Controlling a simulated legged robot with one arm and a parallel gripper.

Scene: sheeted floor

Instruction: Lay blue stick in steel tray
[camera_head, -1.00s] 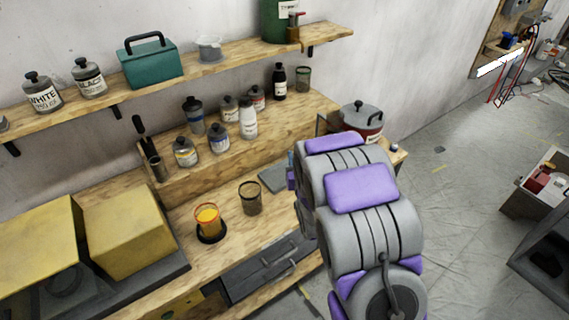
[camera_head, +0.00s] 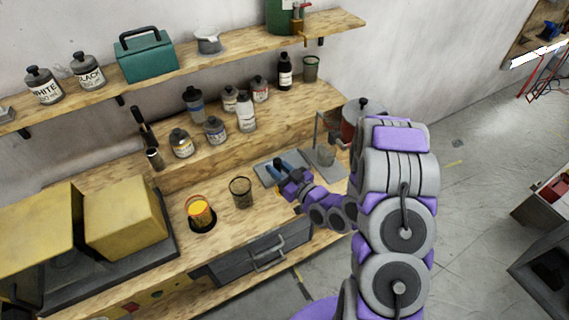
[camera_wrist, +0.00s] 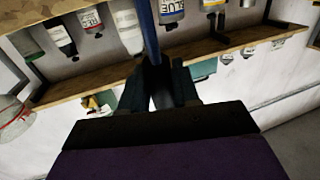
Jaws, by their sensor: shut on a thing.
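The steel tray (camera_head: 264,178) is a flat grey tray on the bench, right of an empty mesh-like cup. My gripper (camera_head: 280,168) is over or at the tray in the head view and hides part of it. In the wrist view my gripper (camera_wrist: 158,88) is shut on the blue stick (camera_wrist: 147,28), which runs up from between the fingers to the top edge. In the head view I cannot tell the stick from the fingers, nor whether it touches the tray.
A cup of orange liquid (camera_head: 199,211) and an empty cup (camera_head: 241,192) stand left of the tray. Several bottles stand on the raised step behind. A yellow box (camera_head: 124,221) is at left.

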